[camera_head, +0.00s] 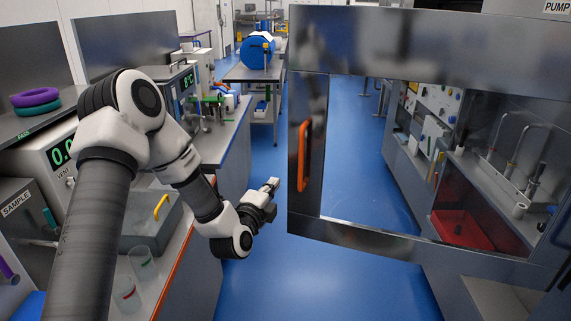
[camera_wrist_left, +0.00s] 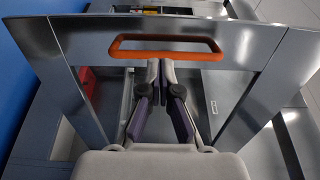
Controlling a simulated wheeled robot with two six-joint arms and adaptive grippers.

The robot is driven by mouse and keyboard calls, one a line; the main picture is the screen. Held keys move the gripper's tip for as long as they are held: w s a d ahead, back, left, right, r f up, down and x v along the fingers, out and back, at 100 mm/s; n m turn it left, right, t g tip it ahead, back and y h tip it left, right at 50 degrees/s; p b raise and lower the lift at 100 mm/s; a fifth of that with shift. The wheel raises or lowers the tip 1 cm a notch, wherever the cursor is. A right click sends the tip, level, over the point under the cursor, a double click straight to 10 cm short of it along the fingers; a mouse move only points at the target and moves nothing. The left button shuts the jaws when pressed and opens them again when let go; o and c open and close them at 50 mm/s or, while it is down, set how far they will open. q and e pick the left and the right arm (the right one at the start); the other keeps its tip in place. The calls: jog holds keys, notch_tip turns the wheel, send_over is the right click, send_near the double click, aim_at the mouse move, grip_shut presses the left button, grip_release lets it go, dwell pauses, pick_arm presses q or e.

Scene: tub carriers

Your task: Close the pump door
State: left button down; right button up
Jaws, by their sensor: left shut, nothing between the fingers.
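The pump door is a metal frame (camera_head: 308,215) around a clear pane, with an upright orange handle (camera_head: 304,157) near its left edge. It stands open, swung out into the aisle. The door frame (camera_wrist_left: 262,62) and orange handle (camera_wrist_left: 165,38) also show in the left wrist view. My left gripper (camera_head: 275,184) is just left of the door edge, a little lower than the handle. In the left wrist view its fingertips (camera_wrist_left: 161,66) are together and empty, close below the handle; I cannot tell if they touch the door. My right gripper is out of view.
A PUMP sign (camera_head: 557,7) is at the top right. A red tray (camera_head: 462,229) shows through the pane. On the left, a bench holds a grey case with a yellow handle (camera_head: 162,207) and clear beakers (camera_head: 127,293). Blue floor (camera_head: 262,285) lies clear between bench and door.

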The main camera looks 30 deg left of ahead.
pick_arm(q)
jog(key=p, duration=0.1)
send_near(293, 159)
jog(key=w, duration=0.1)
jog(key=p+x, duration=0.2)
jog(key=x, duration=0.3)
jog(key=shift+w+a+r, duration=0.1)
jog(key=shift+a, duration=0.05)
jog(key=shift+w+a, duration=0.15)
jog(key=shift+w, duration=0.45)
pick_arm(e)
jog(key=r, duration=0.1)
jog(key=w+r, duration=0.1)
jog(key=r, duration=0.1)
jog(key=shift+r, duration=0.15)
pick_arm(q)
jog(key=shift+s, duration=0.15)
